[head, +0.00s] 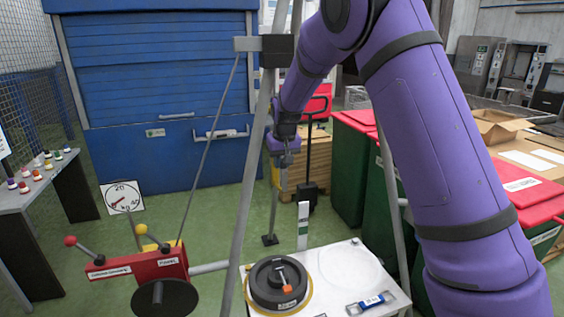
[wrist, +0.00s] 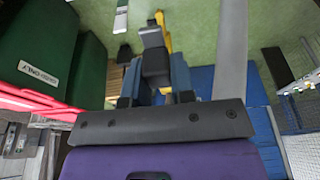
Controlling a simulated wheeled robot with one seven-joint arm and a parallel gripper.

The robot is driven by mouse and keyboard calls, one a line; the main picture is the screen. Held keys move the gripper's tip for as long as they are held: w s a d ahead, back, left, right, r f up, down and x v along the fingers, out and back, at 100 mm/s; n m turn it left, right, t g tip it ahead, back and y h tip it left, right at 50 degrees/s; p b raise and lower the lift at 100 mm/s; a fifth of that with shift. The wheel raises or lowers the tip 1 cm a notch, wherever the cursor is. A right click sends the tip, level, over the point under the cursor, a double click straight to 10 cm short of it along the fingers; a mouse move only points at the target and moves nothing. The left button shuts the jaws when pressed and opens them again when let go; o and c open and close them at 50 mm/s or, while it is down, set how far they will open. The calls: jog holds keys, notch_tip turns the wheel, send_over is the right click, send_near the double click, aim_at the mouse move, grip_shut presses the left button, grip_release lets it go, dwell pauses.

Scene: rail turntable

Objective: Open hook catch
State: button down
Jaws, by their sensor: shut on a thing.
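My gripper (head: 284,176) hangs below its purple wrist in the middle of the head view, fingers down, in front of the blue shutter. It is shut on a small grey part beside the upper end of a thin grey post (head: 273,215). I take this part for the hook catch, but the fingers hide most of it and its hook shape cannot be made out. Whether the catch is latched cannot be seen.
A white table (head: 323,270) with a black turntable (head: 278,283) stands in front. A red lever box (head: 138,268) is at left. Grey frame poles (head: 250,175) rise close to my arm. Green bins with red lids (head: 352,170) stand right.

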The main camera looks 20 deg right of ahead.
aim_at(284, 170)
jog(key=c, duration=1)
grip_release()
jog(key=shift+o, duration=0.2)
jog(key=v, duration=1)
jog(key=shift+r, duration=0.35)
jog(key=shift+s, duration=0.1)
